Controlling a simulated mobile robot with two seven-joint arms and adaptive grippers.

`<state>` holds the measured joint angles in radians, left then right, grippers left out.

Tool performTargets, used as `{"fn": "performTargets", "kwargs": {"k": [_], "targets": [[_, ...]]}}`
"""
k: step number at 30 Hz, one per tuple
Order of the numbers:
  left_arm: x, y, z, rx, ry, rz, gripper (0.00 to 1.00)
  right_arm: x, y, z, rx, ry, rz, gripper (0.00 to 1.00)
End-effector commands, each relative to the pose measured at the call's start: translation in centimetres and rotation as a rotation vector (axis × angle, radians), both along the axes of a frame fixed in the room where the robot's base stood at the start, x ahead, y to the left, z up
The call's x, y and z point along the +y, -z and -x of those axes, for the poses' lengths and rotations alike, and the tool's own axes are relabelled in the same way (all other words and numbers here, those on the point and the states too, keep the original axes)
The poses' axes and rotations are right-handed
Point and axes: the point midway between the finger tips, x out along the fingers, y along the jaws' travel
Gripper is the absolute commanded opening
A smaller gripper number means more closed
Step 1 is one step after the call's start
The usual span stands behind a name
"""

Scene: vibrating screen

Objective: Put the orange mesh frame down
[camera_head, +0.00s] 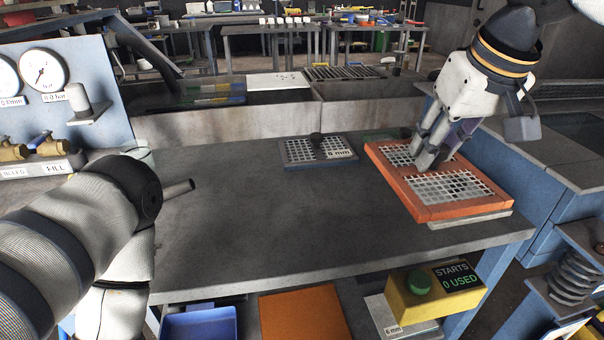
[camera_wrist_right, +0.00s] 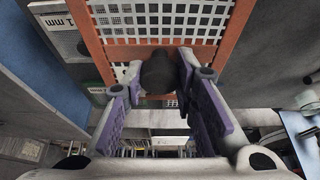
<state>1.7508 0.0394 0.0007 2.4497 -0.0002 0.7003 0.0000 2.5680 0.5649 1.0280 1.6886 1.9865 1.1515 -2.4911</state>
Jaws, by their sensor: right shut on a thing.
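The orange mesh frame (camera_head: 463,211) is at the right end of the grey table, roughly level, with a pale mesh inside its orange rim. It also shows in the right wrist view (camera_wrist_right: 237,38). My right gripper (camera_head: 428,150) is above the middle of the frame, its fingers pointing down. In the right wrist view, its purple-padded fingers are shut on the frame's dark round knob (camera_wrist_right: 158,72). A light grey plate edge (camera_head: 470,222) shows just under the frame's front; I cannot tell whether the two touch. My left gripper is out of view.
A blue-grey mesh frame with a dark knob (camera_head: 292,157) lies toward the back of the table (camera_head: 260,225). The table's middle and left are clear. A gauge panel (camera_head: 85,105) stands at left. A yellow box with a green button (camera_head: 419,283) is below the front edge.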

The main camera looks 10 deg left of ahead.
Motion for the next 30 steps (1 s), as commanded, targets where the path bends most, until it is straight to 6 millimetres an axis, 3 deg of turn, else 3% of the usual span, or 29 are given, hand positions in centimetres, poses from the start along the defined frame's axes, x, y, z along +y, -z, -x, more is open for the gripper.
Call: {"fn": "performTargets", "kwargs": {"k": [8, 12, 19, 24, 30], "targets": [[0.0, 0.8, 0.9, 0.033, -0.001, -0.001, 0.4, 8.1, 4.1, -2.6, 0.005, -0.004, 0.005, 0.0], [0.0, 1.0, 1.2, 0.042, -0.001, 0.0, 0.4, 10.6, 7.3, -3.5, 0.006, -0.002, 0.004, 0.0], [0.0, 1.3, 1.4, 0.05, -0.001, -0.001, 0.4, 12.9, 10.1, -4.2, 0.002, -0.004, 0.002, 0.0], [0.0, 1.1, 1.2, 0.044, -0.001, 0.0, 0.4, 12.8, 12.5, -4.2, -0.001, -0.001, 0.001, 0.0], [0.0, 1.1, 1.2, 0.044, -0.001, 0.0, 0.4, 12.8, 12.7, -4.2, -0.002, -0.001, 0.0, 0.0]]}}
